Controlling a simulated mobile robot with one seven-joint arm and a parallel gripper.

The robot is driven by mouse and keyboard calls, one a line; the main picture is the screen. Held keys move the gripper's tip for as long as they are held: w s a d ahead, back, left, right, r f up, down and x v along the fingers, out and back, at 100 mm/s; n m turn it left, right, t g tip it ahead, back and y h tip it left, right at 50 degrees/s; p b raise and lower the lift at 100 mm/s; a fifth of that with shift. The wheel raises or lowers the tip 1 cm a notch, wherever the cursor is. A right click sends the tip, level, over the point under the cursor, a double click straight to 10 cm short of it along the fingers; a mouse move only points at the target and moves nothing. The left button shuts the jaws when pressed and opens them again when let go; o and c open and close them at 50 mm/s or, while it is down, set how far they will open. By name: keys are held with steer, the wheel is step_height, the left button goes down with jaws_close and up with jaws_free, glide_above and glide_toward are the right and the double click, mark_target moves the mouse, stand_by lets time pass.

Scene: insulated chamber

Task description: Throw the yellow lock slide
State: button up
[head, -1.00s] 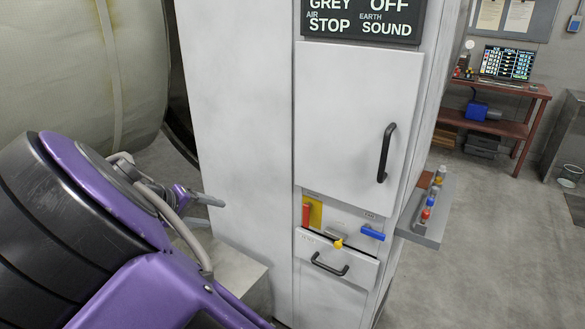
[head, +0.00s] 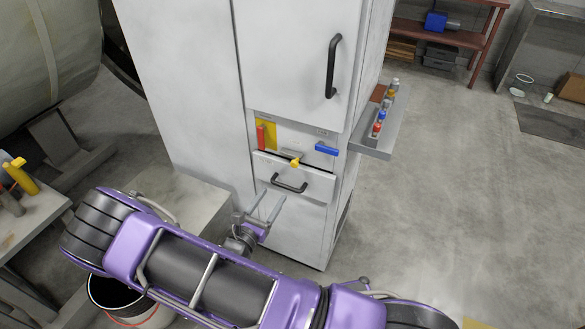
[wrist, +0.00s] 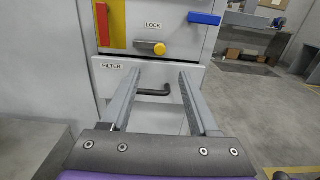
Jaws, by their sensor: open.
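The yellow lock slide (head: 295,161) is a small round yellow knob on a grey bar, on the front of the white cabinet. In the wrist view the knob (wrist: 160,48) sits at the right end of the bar, under the LOCK label. My gripper (head: 267,203) is open and empty, in front of the cabinet and below and left of the knob in the head view. In the wrist view its fingertips (wrist: 160,72) point toward the cabinet, with the knob beyond and above them, apart from both fingers.
The FILTER drawer (head: 300,176) with a black handle (head: 288,184) is just below the slide. A red handle (head: 260,136) on a yellow plate is left, a blue handle (head: 327,149) right. A side shelf (head: 372,137) holds small coloured items. Floor at right is clear.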

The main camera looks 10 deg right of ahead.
mark_target(293, 165)
steer(key=x, duration=1.3)
jaws_close()
stand_by(1.0)
